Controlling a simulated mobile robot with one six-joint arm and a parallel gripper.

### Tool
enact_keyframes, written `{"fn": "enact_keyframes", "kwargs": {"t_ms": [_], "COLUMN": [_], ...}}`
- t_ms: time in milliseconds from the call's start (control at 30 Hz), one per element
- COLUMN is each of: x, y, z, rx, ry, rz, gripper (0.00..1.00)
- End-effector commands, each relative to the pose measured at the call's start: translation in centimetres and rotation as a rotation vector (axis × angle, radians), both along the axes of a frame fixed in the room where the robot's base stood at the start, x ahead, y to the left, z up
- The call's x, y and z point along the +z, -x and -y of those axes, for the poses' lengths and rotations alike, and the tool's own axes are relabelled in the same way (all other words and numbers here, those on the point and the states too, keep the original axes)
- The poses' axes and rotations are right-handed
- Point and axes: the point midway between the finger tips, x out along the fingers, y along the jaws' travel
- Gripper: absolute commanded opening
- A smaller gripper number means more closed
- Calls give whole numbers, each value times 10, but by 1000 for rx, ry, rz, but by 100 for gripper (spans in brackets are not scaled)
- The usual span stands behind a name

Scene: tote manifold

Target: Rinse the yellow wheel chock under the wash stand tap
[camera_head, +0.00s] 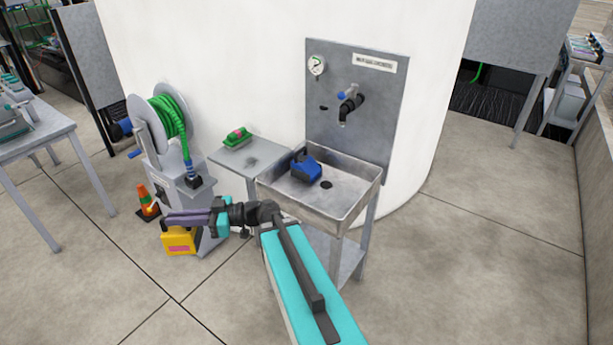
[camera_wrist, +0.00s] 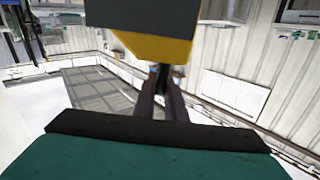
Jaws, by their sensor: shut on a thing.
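The yellow wheel chock (camera_head: 180,242), with a pink patch on its side, hangs just below the fingers of my gripper (camera_head: 168,218), left of the wash stand. In the wrist view its yellow and dark body (camera_wrist: 150,46) fills the top middle at the fingertips. My gripper is shut on it; the exact contact is partly hidden. The tap (camera_head: 350,103) sticks out of the grey back panel above the basin of the wash stand (camera_head: 330,212). The chock is well left of and lower than the tap.
A blue and dark object (camera_head: 306,166) sits in the basin, left of the drain. A green and red item (camera_head: 238,137) lies on the side table (camera_head: 250,156). A hose reel (camera_head: 168,117) and an orange cone (camera_head: 147,202) stand left. Open floor lies right of the stand.

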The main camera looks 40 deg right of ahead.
Motion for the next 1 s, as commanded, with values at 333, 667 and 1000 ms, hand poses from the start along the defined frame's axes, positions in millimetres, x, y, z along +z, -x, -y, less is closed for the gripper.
{"fn": "enact_keyframes", "kwargs": {"t_ms": [333,667,1000], "x": [0,-9,-20], "y": [-1,-8,-5], "z": [11,71,189], "rx": [-16,-117,-315], "ry": [1,49,165], "rz": [4,63,169], "gripper": [0,0,0]}}
